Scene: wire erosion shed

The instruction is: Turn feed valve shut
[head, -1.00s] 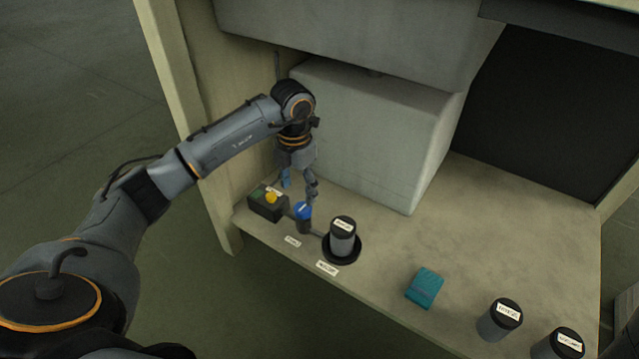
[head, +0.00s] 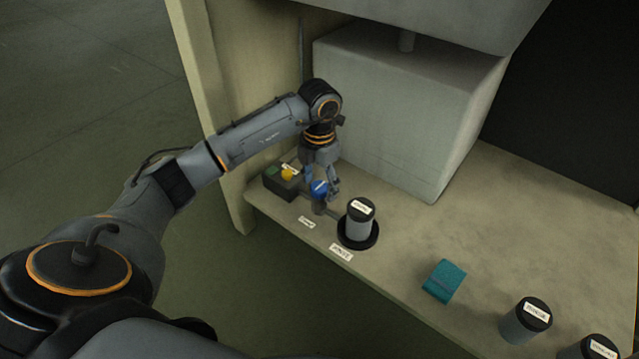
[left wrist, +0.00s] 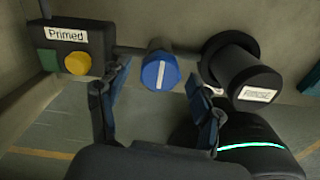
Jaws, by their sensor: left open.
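The feed valve appears to be the blue round knob (head: 319,187) on a pipe near the front left of the bench. In the left wrist view the blue knob (left wrist: 160,72) faces me, with a white bar standing nearly upright on it. My left gripper (head: 321,184) points down at the knob. In the left wrist view its open fingers (left wrist: 160,88) stand to either side of the knob, with gaps showing. I cannot tell how deep the fingertips reach. My right gripper is not in view.
A dark box (head: 282,183) labelled "Primed", with a yellow button and green panel, stands left of the knob. A labelled dark-capped canister (head: 358,220) stands close right on a black base. A large grey block (head: 400,115) stands behind.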

